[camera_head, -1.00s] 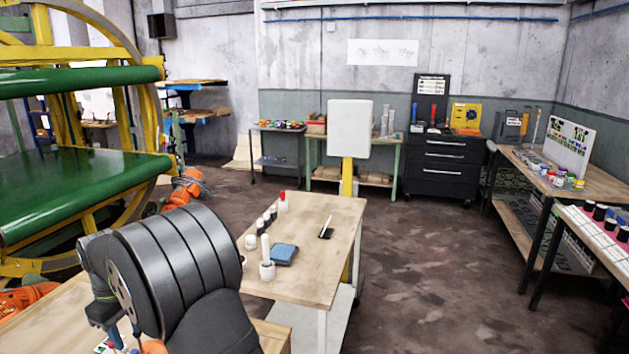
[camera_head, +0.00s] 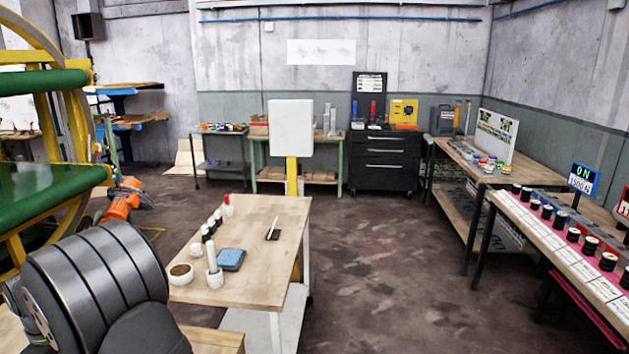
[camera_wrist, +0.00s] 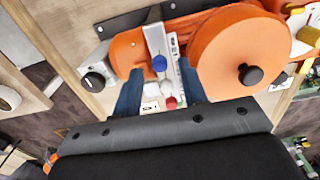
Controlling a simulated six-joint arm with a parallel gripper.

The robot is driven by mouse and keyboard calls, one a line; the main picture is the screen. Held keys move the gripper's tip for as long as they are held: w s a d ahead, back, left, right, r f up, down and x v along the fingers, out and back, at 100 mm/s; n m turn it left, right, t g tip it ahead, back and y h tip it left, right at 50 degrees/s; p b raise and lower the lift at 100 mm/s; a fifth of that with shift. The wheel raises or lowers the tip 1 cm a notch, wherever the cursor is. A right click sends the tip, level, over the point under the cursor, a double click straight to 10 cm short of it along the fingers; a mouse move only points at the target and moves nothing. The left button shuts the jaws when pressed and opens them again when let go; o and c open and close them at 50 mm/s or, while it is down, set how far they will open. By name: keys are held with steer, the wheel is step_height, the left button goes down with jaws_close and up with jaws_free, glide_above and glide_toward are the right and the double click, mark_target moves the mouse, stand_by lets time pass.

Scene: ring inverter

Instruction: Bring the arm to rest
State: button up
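My gripper (camera_wrist: 160,76) shows in the wrist view with its two blue fingers spread apart. Behind and between them is a narrow pale strip (camera_wrist: 156,40) with a blue knob (camera_wrist: 159,63) and a red knob (camera_wrist: 171,103) near it. I see no object clamped between the fingers. An orange machine with a round orange disc (camera_wrist: 238,50) lies beyond the fingers. In the head view, the dark ribbed part of my arm (camera_head: 95,275) is at the lower left, and the gripper is out of sight there.
At right is a bench with a row of black-capped jars (camera_head: 560,219). A black drawer cabinet (camera_head: 385,165) stands at the back. The floor between is open.

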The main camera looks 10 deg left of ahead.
step_height(320, 180, up, 17)
step_height(320, 180, down, 19)
steer(key=shift+r, duration=0.2)
step_height(320, 180, up, 17)
steer(key=a+f+n, duration=0.2)
steer(key=a+f, duration=0.3)
steer(key=a, duration=0.6)
steer(key=shift+w+f+n, duration=0.2)
steer(key=shift+n, duration=0.1)
stand_by(0.5)
steer(key=shift+a, duration=0.1)
stand_by(1.9)
